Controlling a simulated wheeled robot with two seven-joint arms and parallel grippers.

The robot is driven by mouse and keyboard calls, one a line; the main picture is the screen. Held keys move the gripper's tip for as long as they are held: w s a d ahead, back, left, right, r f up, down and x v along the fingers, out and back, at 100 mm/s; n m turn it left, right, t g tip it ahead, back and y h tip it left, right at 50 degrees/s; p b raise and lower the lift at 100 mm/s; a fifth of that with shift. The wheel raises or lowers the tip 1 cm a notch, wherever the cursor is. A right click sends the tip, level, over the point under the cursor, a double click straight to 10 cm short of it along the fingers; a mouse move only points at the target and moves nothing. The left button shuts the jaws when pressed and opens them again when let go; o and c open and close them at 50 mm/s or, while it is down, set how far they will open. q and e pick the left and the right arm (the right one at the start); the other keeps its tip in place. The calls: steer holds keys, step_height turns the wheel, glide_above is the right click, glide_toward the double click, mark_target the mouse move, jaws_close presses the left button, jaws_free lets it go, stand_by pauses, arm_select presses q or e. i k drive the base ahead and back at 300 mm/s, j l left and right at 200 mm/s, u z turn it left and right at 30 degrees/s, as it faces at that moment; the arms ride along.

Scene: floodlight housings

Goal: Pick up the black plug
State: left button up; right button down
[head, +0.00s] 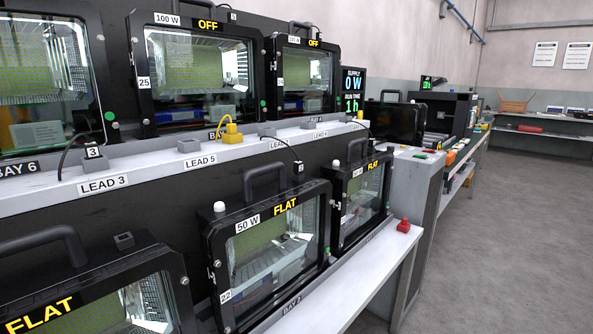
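No object stands out clearly as a single black plug. Another small dark piece (298,167) is at the end of a black cable that runs from near the LEAD 4 label, close to the top of the 50 W floodlight. I cannot tell which of them is the black plug. Neither of my grippers is in view.
Floodlight housings stand in two rows, the upper marked OFF, the lower marked FLAT (285,206). A yellow plug (232,133) sits on the white ledge (140,176). The grey floor (500,240) at right is clear.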

mark_target(91, 150)
steer(key=u, duration=1.45)
